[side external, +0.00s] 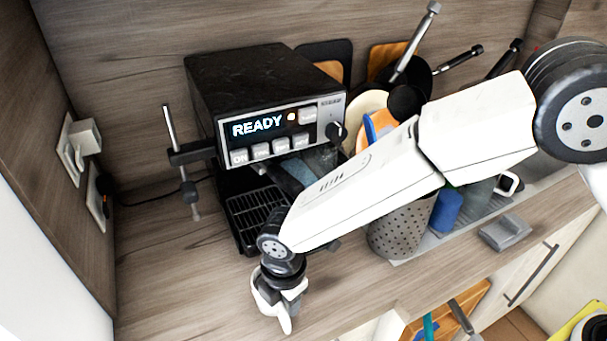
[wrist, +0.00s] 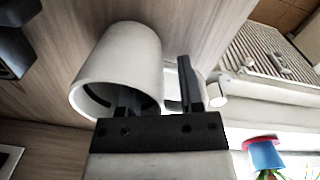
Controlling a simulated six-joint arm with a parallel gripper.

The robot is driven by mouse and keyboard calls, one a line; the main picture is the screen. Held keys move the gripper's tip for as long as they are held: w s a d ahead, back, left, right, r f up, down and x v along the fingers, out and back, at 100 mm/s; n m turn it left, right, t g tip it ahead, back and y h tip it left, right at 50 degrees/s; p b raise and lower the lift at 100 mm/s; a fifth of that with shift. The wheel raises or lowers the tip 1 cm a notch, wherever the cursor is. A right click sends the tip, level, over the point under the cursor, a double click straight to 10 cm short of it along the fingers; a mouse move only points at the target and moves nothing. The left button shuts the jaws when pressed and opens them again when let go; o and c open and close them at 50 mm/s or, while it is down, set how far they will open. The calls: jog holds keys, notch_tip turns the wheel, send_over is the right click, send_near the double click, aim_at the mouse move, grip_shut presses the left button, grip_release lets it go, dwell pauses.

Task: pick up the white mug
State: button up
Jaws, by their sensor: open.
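The white mug (wrist: 122,52) fills the upper left of the wrist view, its dark opening facing my gripper (wrist: 157,84). My gripper is open. One finger reaches into the mug's opening and the other is outside its wall on the right, by a pale part that looks like the handle. I cannot tell whether either finger touches the mug. In the side external view, my gripper (side external: 281,281) is low at the counter's front, and the white mug (side external: 266,301) is partly hidden beneath it.
A black coffee machine (side external: 262,95) stands behind my gripper, its drip tray (side external: 255,215) close by. A perforated utensil holder (side external: 400,230) and a dish rack with crockery are to the right. The wooden counter (side external: 165,270) is clear on the left.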

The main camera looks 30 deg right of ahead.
dwell(0.3)
grip_shut()
dwell(1.3)
